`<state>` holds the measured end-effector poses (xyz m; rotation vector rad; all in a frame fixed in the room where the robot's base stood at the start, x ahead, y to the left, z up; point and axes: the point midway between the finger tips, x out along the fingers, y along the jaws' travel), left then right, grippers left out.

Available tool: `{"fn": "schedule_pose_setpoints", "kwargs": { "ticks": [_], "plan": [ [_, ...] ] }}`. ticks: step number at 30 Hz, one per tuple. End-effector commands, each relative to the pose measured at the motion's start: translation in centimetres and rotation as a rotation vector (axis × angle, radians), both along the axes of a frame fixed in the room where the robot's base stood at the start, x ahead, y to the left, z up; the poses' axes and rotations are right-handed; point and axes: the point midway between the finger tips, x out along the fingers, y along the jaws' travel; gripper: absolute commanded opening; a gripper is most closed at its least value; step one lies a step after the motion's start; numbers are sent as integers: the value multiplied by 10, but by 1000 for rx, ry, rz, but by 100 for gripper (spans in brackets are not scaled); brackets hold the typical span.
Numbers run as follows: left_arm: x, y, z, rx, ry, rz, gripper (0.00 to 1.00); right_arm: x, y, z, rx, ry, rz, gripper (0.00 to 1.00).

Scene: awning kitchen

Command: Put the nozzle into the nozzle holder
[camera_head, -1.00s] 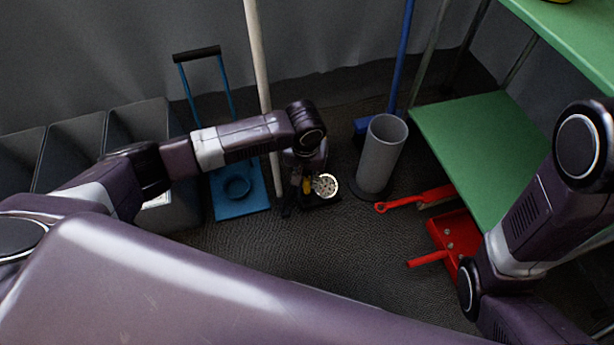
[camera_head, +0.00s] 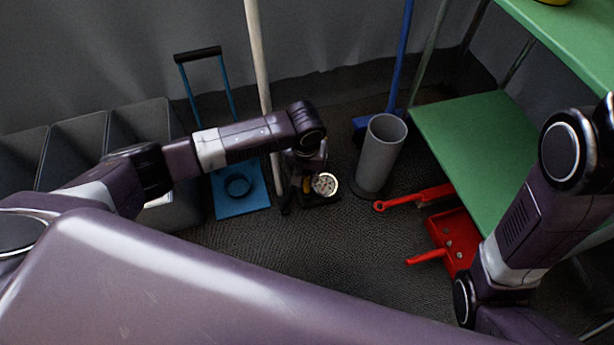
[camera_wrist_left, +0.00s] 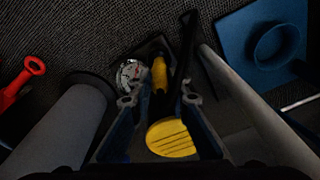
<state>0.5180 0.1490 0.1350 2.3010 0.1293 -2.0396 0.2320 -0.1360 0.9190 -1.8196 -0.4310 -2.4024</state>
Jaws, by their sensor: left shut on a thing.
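The nozzle, with a round pale perforated face (camera_head: 325,184) and yellow parts, is at the end of my left arm, close to the floor. My left gripper (camera_head: 304,190) is shut on it. In the left wrist view the pale face (camera_wrist_left: 130,73) and a yellow grip (camera_wrist_left: 160,75) show beyond the fingertips (camera_wrist_left: 160,101), and a yellow disc is between the fingers. A dark flat base (camera_head: 322,201) lies under the nozzle; I cannot tell whether it is the nozzle holder or whether they touch. My right gripper is outside the views.
A grey cylinder (camera_head: 381,155) stands right of the nozzle. A pale pole (camera_head: 258,60) and a blue base with a ring (camera_head: 239,202) are to its left. A red wrench-like tool (camera_head: 405,201) and red tray (camera_head: 452,237) lie by the green shelf (camera_head: 480,140). Floor in front is clear.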

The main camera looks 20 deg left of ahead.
Motion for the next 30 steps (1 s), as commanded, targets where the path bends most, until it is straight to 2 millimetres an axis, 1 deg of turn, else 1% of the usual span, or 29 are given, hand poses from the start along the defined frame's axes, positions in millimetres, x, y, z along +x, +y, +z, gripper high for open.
{"fn": "schedule_pose_setpoints", "kwargs": {
  "ticks": [17,30],
  "plan": [
    [0,0,-10,0,0,0,0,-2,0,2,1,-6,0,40],
    [0,0,-19,0,1,1,0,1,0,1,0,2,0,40]
  ]
}}
